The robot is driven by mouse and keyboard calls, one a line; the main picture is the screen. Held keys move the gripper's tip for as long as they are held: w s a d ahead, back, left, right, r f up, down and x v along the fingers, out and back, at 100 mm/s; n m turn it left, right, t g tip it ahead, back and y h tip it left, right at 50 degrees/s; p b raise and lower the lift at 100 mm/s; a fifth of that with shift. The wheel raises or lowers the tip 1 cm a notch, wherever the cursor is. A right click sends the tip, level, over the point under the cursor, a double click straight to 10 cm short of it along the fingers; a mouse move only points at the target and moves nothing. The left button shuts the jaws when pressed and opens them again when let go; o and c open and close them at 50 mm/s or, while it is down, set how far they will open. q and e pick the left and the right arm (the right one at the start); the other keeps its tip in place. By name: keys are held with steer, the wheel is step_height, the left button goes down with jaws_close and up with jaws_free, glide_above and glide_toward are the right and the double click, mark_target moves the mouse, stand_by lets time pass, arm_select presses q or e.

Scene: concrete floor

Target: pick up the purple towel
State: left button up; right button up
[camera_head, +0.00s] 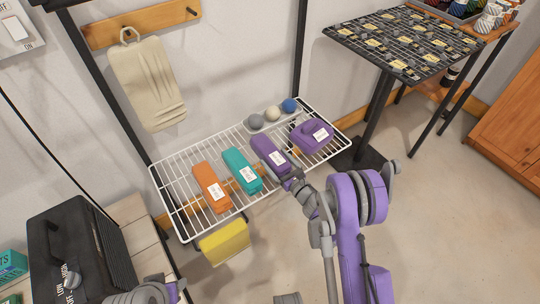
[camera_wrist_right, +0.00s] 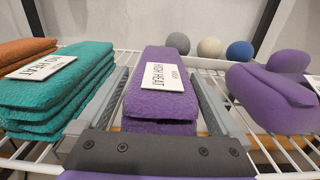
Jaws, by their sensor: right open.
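The purple towel (camera_head: 268,152) is folded, with a white label, and lies on the white wire rack (camera_head: 168,197) between a teal towel and a purple rounded object. In the right wrist view the towel (camera_wrist_right: 160,103) is between the two fingers of my right gripper (camera_wrist_right: 163,95). The fingers are open, one on each side of it. In the head view my right gripper (camera_head: 288,178) is at the near end of the towel. My left gripper is not clearly seen; only a grey and purple part of my left arm shows at the bottom left.
A folded teal towel (camera_head: 241,171) and an orange towel (camera_head: 211,187) lie to the left. The purple rounded object (camera_head: 311,135) is to the right. Several balls (camera_head: 272,113) sit behind.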

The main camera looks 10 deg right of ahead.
steer(key=shift+x, duration=0.8)
steer(key=c, duration=1.4)
